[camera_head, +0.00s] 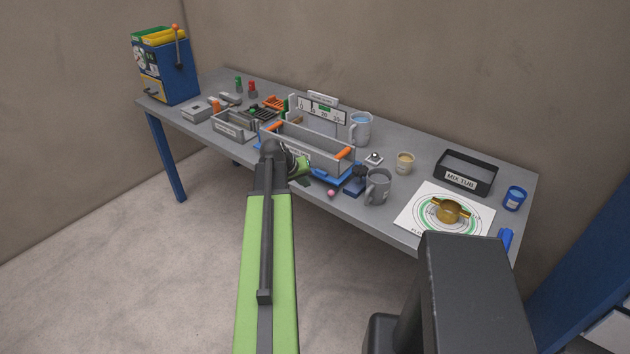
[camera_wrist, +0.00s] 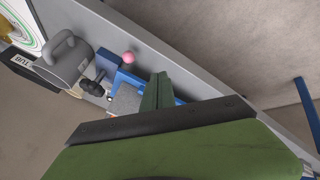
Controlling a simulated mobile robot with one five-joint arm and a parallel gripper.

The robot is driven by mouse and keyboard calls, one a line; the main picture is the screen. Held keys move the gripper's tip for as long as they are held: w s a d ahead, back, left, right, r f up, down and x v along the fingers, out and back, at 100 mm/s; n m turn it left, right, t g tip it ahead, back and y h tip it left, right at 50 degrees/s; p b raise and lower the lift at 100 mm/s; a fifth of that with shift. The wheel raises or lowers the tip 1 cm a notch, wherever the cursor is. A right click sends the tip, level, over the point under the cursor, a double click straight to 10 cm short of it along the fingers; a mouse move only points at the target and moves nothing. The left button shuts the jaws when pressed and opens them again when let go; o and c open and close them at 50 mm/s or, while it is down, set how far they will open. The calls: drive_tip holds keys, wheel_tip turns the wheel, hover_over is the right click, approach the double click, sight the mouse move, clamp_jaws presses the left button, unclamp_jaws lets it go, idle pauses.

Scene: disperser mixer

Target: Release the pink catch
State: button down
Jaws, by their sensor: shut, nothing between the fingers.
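The pink catch shows as a small pink ball (camera_head: 331,193) at the table's front edge, just in front of the blue base (camera_head: 333,174) of the grey tray-like mixer part. In the wrist view the pink ball (camera_wrist: 128,58) sits beside a blue piece, near the table edge. My gripper (camera_head: 305,168) is over the front edge of the table, left of the pink ball in the head view. In the wrist view my green fingers (camera_wrist: 158,92) are together and empty, apart from the ball. My arm and gripper hide part of the blue base.
A grey mug (camera_head: 378,187) stands right of the catch, with a dark knob (camera_head: 360,171) between them; the knob (camera_wrist: 93,87) also shows in the wrist view. The grey tray (camera_head: 310,154) with orange ends stands behind. Free floor lies in front of the table (camera_head: 410,238).

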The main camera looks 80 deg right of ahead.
drive_tip(key=p+v, duration=0.1)
drive_tip(key=v, duration=0.1)
drive_tip(key=p+v, duration=0.2)
drive_tip(key=v, duration=0.1)
drive_tip(key=shift+w+d+r, duration=0.1)
drive_tip(key=shift+w+r, duration=0.15)
drive_tip(key=shift+w, duration=0.25)
drive_tip(key=w+a+f+n+t+y, duration=0.1)
drive_tip(key=w+a+n+t, duration=0.15)
drive_tip(key=w+a, duration=1.2)
drive_tip(key=w+a+f+n+t+y, duration=0.15)
drive_tip(key=w+a+n, duration=0.25)
drive_tip(key=w+a, duration=1.1)
drive_tip(key=w+a+f+n+y, duration=0.1)
drive_tip(key=w+a+n, duration=0.1)
drive_tip(key=w+a, duration=0.45)
drive_tip(key=w+a+n+y, duration=0.1)
drive_tip(key=w+a, duration=0.3)
drive_tip(key=a, duration=0.5)
drive_tip(key=a+n+g+y, duration=0.1)
drive_tip(key=a+n, duration=0.4)
drive_tip(key=a, duration=1.9)
drive_tip(key=shift+f, duration=0.3)
drive_tip(key=shift+y, duration=0.25)
